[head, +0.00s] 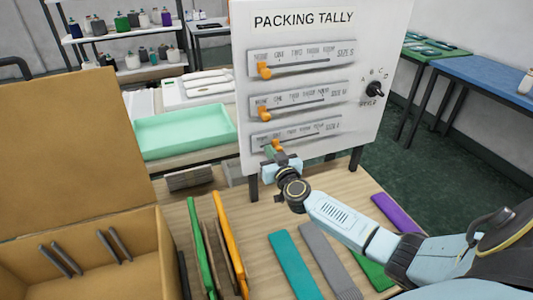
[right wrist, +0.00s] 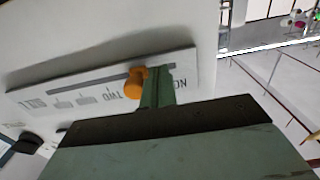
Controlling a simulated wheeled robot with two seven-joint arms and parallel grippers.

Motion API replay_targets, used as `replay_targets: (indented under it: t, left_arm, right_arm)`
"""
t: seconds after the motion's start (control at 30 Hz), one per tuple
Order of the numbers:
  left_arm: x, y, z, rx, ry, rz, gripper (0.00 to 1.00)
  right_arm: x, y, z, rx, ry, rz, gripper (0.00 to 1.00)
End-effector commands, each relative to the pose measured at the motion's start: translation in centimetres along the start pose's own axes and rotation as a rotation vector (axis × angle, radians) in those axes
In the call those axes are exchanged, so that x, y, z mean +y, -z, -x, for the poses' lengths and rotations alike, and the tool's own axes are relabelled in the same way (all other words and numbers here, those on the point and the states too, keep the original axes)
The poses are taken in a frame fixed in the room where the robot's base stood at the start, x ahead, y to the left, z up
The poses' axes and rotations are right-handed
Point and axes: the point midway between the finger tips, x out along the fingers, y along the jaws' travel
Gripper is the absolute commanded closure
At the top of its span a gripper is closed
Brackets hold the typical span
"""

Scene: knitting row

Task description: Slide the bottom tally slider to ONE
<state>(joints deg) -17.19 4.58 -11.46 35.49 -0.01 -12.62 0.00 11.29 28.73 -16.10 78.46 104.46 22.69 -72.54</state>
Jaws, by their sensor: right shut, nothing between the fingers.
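The white packing tally board (head: 390,60) stands upright with three slider rows. The bottom slider's orange knob (head: 276,143) sits near the left end of its slot, around the ONE mark; the right wrist view shows this knob (right wrist: 134,86) between TWO and NONE, the label behind it hidden. My right gripper (head: 272,151) is shut and empty at the bottom row. Its green fingertips (right wrist: 158,88) are on the NONE side of the knob, against it or very close; I cannot tell if they touch. My left gripper is not in view.
The upper knob (head: 264,70) and middle knob (head: 262,111) sit near NONE. A dark dial (head: 375,90) is at the board's right. An open cardboard box (head: 80,245), a mint tray (head: 185,131) and coloured flat pieces (head: 290,265) surround the board's foot.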

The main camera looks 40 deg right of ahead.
Motion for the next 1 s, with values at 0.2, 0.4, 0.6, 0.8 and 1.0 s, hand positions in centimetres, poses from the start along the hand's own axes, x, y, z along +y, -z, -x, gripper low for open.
replay_targets:
  t: [0.2, 0.4, 0.6, 0.8, 1.0]
  left_arm:
    - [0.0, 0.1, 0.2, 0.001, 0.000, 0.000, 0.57]
    - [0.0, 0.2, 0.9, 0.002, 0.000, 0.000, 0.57]
    - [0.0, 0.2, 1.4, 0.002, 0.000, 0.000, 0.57]
    - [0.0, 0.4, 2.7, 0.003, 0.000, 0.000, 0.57]
    - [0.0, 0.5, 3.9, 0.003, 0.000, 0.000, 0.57]
  right_arm:
    - [-0.1, 0.0, 0.0, -0.001, 0.000, -0.002, 1.00]
    - [-0.9, 0.1, 0.0, -0.001, 0.000, -0.002, 1.00]
    - [-1.1, 0.0, 0.6, -0.002, 0.001, -0.001, 1.00]
    - [-1.1, 0.1, 2.6, -0.003, 0.001, 0.000, 1.00]
    - [-1.1, 0.1, 4.6, -0.003, 0.000, -0.001, 1.00]
